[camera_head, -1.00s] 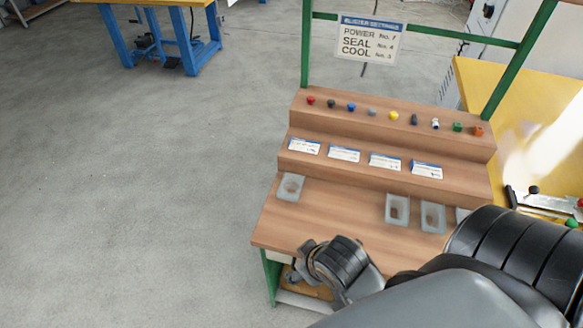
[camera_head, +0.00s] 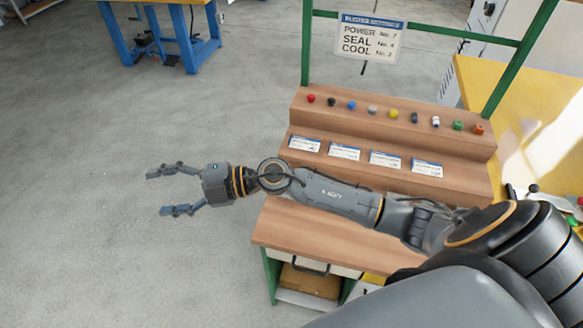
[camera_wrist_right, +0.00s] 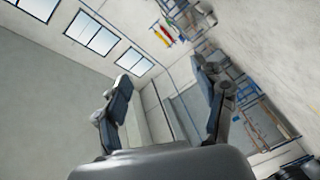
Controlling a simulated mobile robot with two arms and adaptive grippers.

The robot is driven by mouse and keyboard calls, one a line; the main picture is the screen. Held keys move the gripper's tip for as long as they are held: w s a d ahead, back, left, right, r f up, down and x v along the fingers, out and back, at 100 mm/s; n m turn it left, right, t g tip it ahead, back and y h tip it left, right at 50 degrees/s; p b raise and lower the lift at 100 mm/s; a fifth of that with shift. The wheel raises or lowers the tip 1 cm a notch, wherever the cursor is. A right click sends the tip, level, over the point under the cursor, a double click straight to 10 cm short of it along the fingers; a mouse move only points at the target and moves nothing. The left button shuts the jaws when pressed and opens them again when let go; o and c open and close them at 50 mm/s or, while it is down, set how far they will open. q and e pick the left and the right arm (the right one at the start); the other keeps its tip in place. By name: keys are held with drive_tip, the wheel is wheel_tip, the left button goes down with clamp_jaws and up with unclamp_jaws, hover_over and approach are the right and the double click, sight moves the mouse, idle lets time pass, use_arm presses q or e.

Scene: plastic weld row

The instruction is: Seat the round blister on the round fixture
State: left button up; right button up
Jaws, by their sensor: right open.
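My right gripper (camera_head: 166,192) is open and empty at the left of the head view, out past the left edge of the wooden bench (camera_head: 300,228), with grey floor behind it in the picture. Its two fingers also stand apart in the right wrist view (camera_wrist_right: 166,105), with nothing between them. The clear blister trays on the bench are hidden behind my right arm. I cannot make out a round blister or a round fixture. My left gripper is not in view.
Several cards (camera_head: 344,152) lie on the lower step, and small coloured parts (camera_head: 393,114) line the upper step. A sign (camera_head: 370,37) hangs on the green frame. A yellow table (camera_head: 500,105) stands at right.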

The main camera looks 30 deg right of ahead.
drive_tip(key=d+f+n+g+h, duration=0.3)
drive_tip(key=d+f+g+h, duration=0.25)
drive_tip(key=f, duration=0.35)
drive_tip(key=d+f+h, duration=0.2)
drive_tip(key=d, duration=0.3)
drive_tip(key=w+d+f+m+g+h, duration=0.1)
drive_tip(key=d+h, duration=0.1)
drive_tip(key=d, duration=0.4)
drive_tip(key=d+f+h, duration=0.2)
drive_tip(key=d, duration=0.3)
drive_tip(key=shift+w+d+f+h, duration=0.15)
drive_tip(key=shift+d+f+h, duration=0.15)
drive_tip(key=shift+d+h, duration=0.05)
drive_tip(key=d+h, duration=0.1)
drive_tip(key=d, duration=0.1)
drive_tip(key=d+m+h, duration=0.1)
drive_tip(key=d, duration=0.2)
drive_tip(key=d+g+h, duration=0.1)
drive_tip(key=d, duration=0.2)
drive_tip(key=shift+s+r+m, duration=0.2)
drive_tip(key=shift+r+m, duration=0.1)
drive_tip(key=shift+r, duration=0.05)
drive_tip(key=shift+d+f, duration=0.1)
drive_tip(key=shift+d, duration=0.15)
wheel_tip(320, 180, down, 7)
drive_tip(key=b, duration=0.5)
drive_tip(key=shift+a, duration=0.1)
drive_tip(key=shift+c, duration=0.2)
drive_tip(key=c, duration=0.7)
